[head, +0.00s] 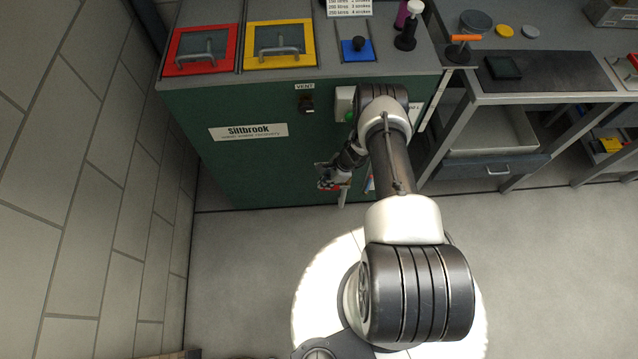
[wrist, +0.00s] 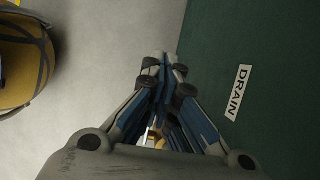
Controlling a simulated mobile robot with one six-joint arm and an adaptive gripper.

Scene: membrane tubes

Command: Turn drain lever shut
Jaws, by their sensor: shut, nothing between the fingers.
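The white DRAIN label (wrist: 237,93) is on the green cabinet wall, right of my gripper in the wrist view. My gripper (wrist: 165,68) is shut with its fingertips together and nothing between them. In the head view my gripper (head: 328,179) is low beside the front of the green cabinet (head: 230,165). A small pale, brassy part (wrist: 153,138) shows behind the fingers in the wrist view. A pale upright piece (head: 343,197) shows beside the gripper in the head view. The drain lever is not clearly visible; my gripper and arm cover much of that area.
A rounded yellow object with dark bands (wrist: 22,62) is at the left of the wrist view. A VENT label (head: 305,86) with a dark fitting (head: 307,105) is higher on the cabinet front. A bench (head: 540,85) stands at right.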

